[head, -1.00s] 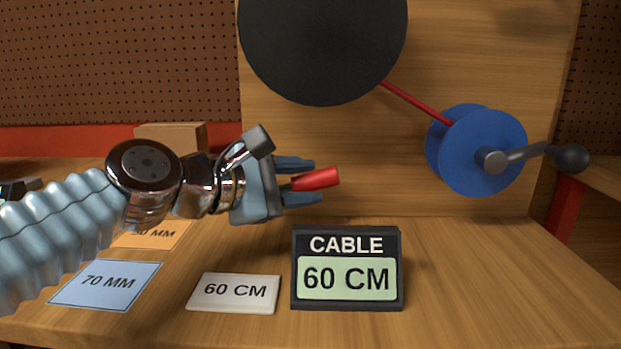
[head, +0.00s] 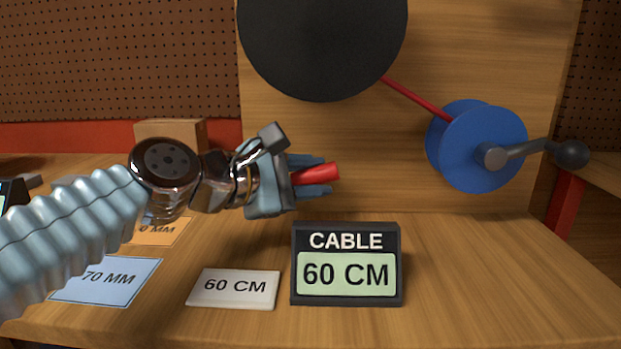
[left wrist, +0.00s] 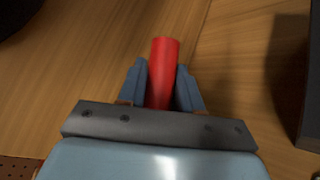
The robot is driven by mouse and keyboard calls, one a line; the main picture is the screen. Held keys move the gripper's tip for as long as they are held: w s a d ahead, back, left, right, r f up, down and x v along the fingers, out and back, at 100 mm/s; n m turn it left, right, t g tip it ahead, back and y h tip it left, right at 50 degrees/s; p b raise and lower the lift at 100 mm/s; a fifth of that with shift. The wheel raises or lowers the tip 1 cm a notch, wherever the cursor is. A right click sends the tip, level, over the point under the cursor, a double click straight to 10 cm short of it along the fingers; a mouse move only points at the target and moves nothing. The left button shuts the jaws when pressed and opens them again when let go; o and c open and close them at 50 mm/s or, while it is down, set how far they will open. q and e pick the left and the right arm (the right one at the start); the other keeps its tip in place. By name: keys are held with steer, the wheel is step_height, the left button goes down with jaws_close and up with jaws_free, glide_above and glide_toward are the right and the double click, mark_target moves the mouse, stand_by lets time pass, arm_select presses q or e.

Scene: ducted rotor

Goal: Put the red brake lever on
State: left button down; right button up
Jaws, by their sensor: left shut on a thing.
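The red brake lever (head: 318,172) is held by my left gripper (head: 312,175) above the bench, left of the blue drum. Its red end sticks out past the fingertips to the right. In the left wrist view the red lever (left wrist: 163,72) lies between the two blue fingers (left wrist: 161,85), which are closed on its sides. The rest of the lever is hidden by the gripper. My right gripper is not in view.
A black disc (head: 322,45) and a blue drum (head: 485,148) with a crank handle (head: 570,154) are on the wooden back panel, joined by a red cable (head: 415,98). A CABLE 60 CM display (head: 347,265), a 60 CM card (head: 234,288) and a 70 MM card (head: 108,281) are on the bench.

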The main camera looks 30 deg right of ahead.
arm_select(q)
steer(key=n+h+b, duration=0.1)
steer(key=b, duration=0.1)
steer(key=r+n+h+b, duration=0.1)
steer(key=b, duration=0.1)
steer(key=a+n+h+b, duration=0.1)
steer(key=b, duration=0.2)
steer(key=shift+w+a+r+h, duration=0.1)
steer(key=shift+w+r+h, duration=0.2)
steer(key=shift+w+r, duration=0.1)
steer(key=shift+r+b, duration=0.2)
steer(key=shift+b, duration=0.15)
steer(key=shift+a+r+n+h, duration=0.1)
steer(key=shift+r+n+h, duration=0.2)
steer(key=c, duration=1.1)
jaws_free()
steer(key=a+b, duration=0.1)
steer(key=a, duration=0.3)
steer(key=s+a+f+b, duration=0.1)
steer(key=a, duration=0.3)
steer(key=s+a+f+b, duration=0.1)
steer(key=a, duration=0.3)
steer(key=shift+a, duration=0.8)
